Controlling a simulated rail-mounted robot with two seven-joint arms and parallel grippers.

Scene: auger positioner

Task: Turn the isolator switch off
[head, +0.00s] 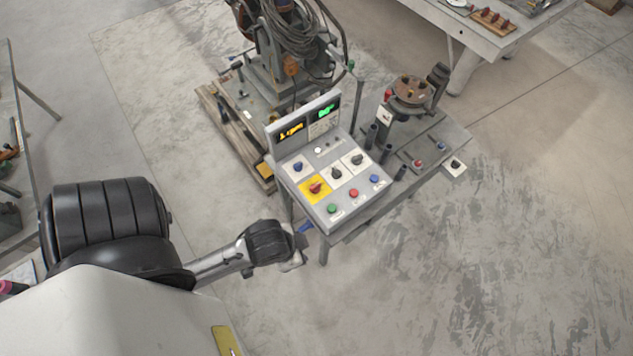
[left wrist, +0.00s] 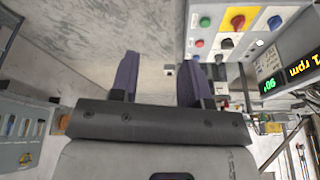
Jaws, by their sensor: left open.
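The isolator switch (head: 316,188) is a red rotary knob on a yellow plate, at the front left of the control panel (head: 333,178). In the left wrist view the red knob on its yellow plate (left wrist: 238,21) shows at the upper right. My left gripper (head: 304,229) is just off the panel's near left edge, apart from the switch. Its two dark blue fingers (left wrist: 160,68) are spread with nothing between them. My right gripper is in neither view.
A display box (head: 304,122) stands at the panel's back. Open concrete floor lies in front and to the right.

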